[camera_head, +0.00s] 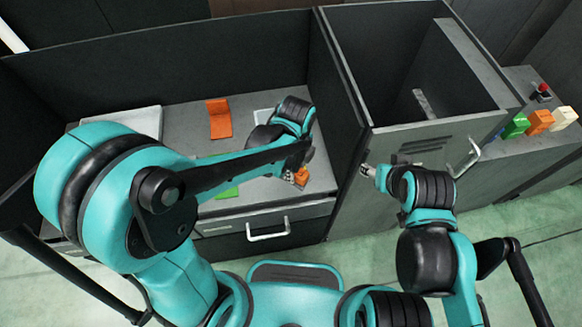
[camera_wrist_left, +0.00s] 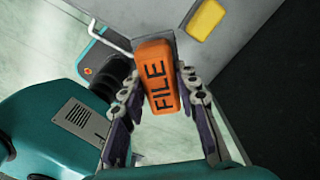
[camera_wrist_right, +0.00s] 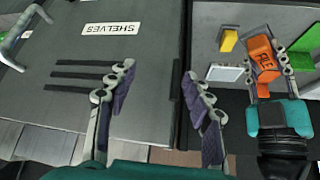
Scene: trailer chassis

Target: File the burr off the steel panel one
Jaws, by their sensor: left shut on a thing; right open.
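My left gripper (camera_head: 300,172) is shut on the orange file (camera_wrist_left: 160,78), which is marked FILE. It holds the file near the front right of the grey work surface (camera_head: 180,118), and the file also shows in the right wrist view (camera_wrist_right: 264,58). Whether the file touches the surface is unclear. My right gripper (camera_wrist_right: 158,78) is open and empty in front of the cabinet door; it is at the right in the head view (camera_head: 369,171). A pale flat panel (camera_head: 142,121) lies at the left of the surface, partly behind my left arm. I cannot tell whether it is steel panel one, and no burr is discernible.
An orange piece (camera_head: 219,118) lies at the back of the surface; a green piece (camera_head: 228,192) is near the front. The right wrist view shows a yellow block (camera_wrist_right: 229,40). A tall open cabinet (camera_head: 365,110) with a SHELVES label (camera_wrist_right: 111,29) stands right. Floor lies in front.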

